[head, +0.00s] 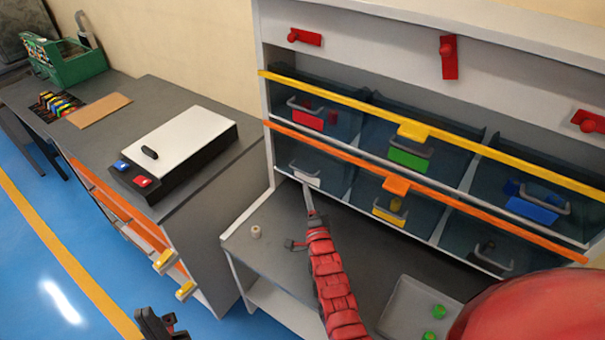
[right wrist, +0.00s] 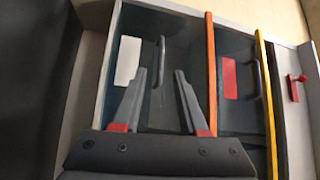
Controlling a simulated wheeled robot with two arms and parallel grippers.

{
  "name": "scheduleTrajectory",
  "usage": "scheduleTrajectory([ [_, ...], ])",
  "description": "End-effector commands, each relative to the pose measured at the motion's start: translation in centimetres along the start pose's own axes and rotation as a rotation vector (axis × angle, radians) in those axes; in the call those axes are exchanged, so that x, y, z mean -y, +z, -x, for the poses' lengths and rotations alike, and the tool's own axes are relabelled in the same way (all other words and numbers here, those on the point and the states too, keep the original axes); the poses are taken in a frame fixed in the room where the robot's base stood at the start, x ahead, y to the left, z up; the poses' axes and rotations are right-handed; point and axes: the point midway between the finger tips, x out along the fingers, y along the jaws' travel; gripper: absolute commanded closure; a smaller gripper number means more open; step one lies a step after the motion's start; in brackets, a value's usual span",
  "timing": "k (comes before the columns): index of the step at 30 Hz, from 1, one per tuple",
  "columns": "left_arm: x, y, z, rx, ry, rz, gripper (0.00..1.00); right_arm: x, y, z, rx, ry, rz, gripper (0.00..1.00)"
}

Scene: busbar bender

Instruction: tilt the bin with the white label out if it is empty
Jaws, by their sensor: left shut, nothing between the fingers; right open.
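The bin with the white label (head: 304,178) is the left one in the lower row of the rack. It sits upright in its place, with a handle across its front. I can make out no item in it, but its inside is dark and partly hidden. The white label (right wrist: 128,60) and the handle (right wrist: 161,62) also show in the right wrist view. My right gripper (right wrist: 160,85) is open in front of this bin, its fingers pointing at the front near the handle, with nothing between them. My left gripper (head: 160,322) is shut and empty at the bottom left, away from the rack.
An orange bar (head: 340,152) runs along the lower row and a yellow bar (head: 350,97) along the upper row. Other bins carry red, green, yellow and blue labels. A grey tray (head: 400,305) with green pieces and a small beige cylinder (head: 256,232) are on the worktop.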

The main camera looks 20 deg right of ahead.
Motion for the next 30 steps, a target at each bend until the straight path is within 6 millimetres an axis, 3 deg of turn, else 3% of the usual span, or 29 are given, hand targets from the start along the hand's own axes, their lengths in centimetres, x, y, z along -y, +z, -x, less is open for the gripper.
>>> scheduleTrajectory([
  [6,0.1,-0.2,-1.3,0.0,0.0,0.0,1.0,0.4,-0.1,-3.6,-0.001,-0.001,0.0,0.58],
  [12,0.1,-0.3,-1.8,0.0,0.0,0.0,1.0,0.2,-0.1,-5.7,-0.001,0.0,0.0,0.58],
  [28,0.1,-0.3,-2.0,0.0,0.0,0.0,1.0,0.1,0.0,-6.9,-0.001,-0.002,0.0,0.58],
  [30,0.1,-0.3,-2.0,0.0,0.0,0.0,1.0,0.1,0.0,-6.9,-0.001,-0.002,0.0,0.69],
])
